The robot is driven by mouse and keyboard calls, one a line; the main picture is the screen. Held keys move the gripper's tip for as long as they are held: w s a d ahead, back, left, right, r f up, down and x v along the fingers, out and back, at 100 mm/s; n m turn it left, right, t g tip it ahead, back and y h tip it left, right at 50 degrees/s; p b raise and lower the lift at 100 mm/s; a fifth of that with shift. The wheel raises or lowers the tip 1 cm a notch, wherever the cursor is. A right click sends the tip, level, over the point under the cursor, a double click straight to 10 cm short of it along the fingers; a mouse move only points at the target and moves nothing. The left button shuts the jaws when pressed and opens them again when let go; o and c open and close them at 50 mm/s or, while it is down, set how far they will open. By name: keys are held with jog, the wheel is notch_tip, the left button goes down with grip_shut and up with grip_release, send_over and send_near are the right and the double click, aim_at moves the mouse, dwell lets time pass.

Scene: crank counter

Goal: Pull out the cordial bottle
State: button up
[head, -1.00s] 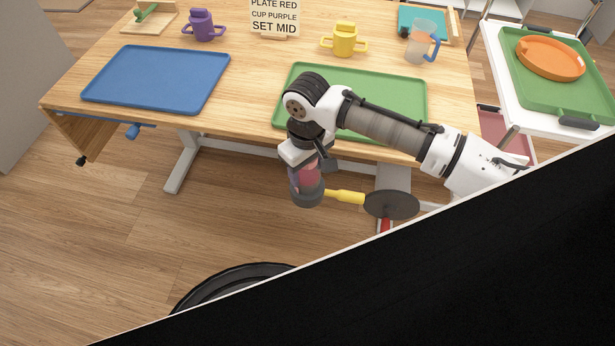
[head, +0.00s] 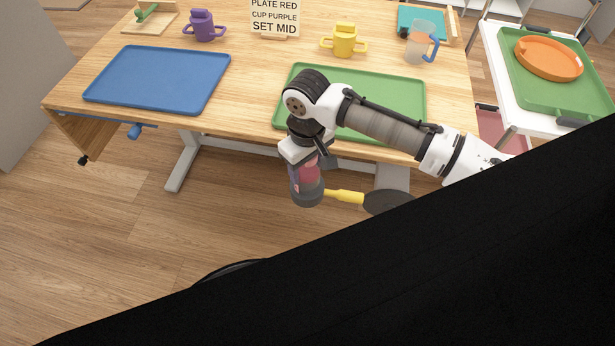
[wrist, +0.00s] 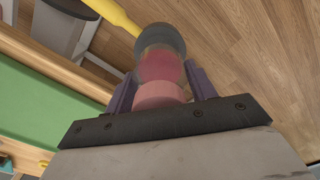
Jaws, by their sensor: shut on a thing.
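The cordial bottle, a see-through body with pink-red inside and a dark grey lower end (head: 307,193), is in my gripper (head: 306,170) in front of the table's front edge. In the wrist view the bottle (wrist: 160,66) sits between the two purple fingers of my gripper (wrist: 160,88), its grey end pointing away from my palm. The gripper is shut on it. A yellow handle (head: 344,196) joined to a dark round disc (head: 382,202) appears right beside the grey end; I cannot tell whether they touch.
The wooden table (head: 250,75) carries a blue tray (head: 158,78), a green tray (head: 372,85), a purple cup (head: 202,26), a yellow cup (head: 344,40), a clear mug (head: 420,46) and a sign (head: 274,18). A white cart (head: 503,98) stands right. Floor left of the bottle is clear.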

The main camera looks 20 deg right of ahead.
jog(key=shift+r+p, duration=2.95)
jog(key=shift+r, duration=0.35)
